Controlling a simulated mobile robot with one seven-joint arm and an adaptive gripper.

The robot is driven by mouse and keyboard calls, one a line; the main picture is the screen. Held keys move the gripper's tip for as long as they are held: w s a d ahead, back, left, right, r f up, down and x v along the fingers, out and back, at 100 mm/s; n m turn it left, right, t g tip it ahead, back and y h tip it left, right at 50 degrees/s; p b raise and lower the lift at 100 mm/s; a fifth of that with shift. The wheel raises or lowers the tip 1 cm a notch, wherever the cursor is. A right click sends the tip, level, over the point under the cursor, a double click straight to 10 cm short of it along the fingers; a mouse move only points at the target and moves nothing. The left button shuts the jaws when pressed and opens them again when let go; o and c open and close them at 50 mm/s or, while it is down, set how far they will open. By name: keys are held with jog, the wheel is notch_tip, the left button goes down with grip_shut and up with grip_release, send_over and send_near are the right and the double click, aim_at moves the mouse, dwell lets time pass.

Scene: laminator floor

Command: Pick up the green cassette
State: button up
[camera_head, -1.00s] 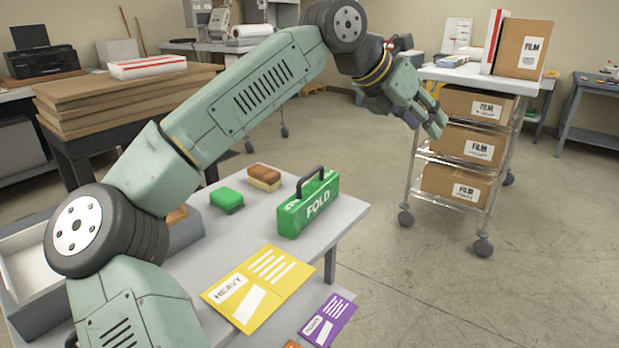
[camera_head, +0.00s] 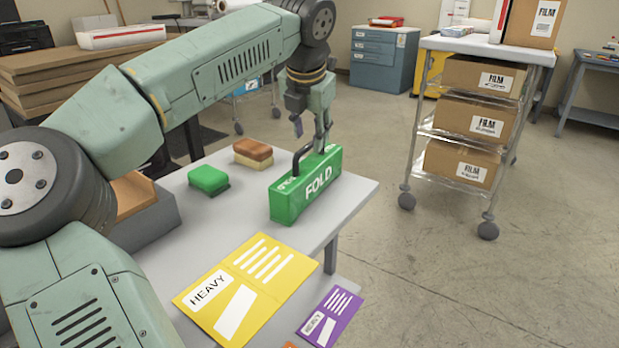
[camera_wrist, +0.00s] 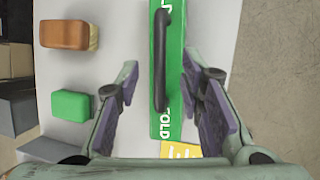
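The green cassette (camera_head: 305,186), marked FOLD, stands upright on the grey table (camera_head: 345,215) near its right edge, with a dark handle (camera_head: 303,156) on top. My gripper (camera_head: 312,138) is above the cassette, pointing down. In the wrist view my gripper (camera_wrist: 167,112) is open, its purple-padded fingers on either side of the cassette (camera_wrist: 174,95) and its handle (camera_wrist: 160,60). The fingers look apart from the handle. How far above the cassette they are is hard to tell.
A green block (camera_head: 208,180) and a brown-and-tan block (camera_head: 253,152) lie left of the cassette. A yellow HEAVY folder (camera_head: 250,285) and a purple folder (camera_head: 328,317) lie in front. A wire cart (camera_head: 475,120) with FILM boxes stands to the right.

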aim_at(311, 143)
jog(key=p+x, duration=0.1)
jog(key=x, duration=0.4)
jog(key=shift+w, duration=0.1)
jog(key=shift+r, duration=0.1)
grip_shut()
dwell(0.8)
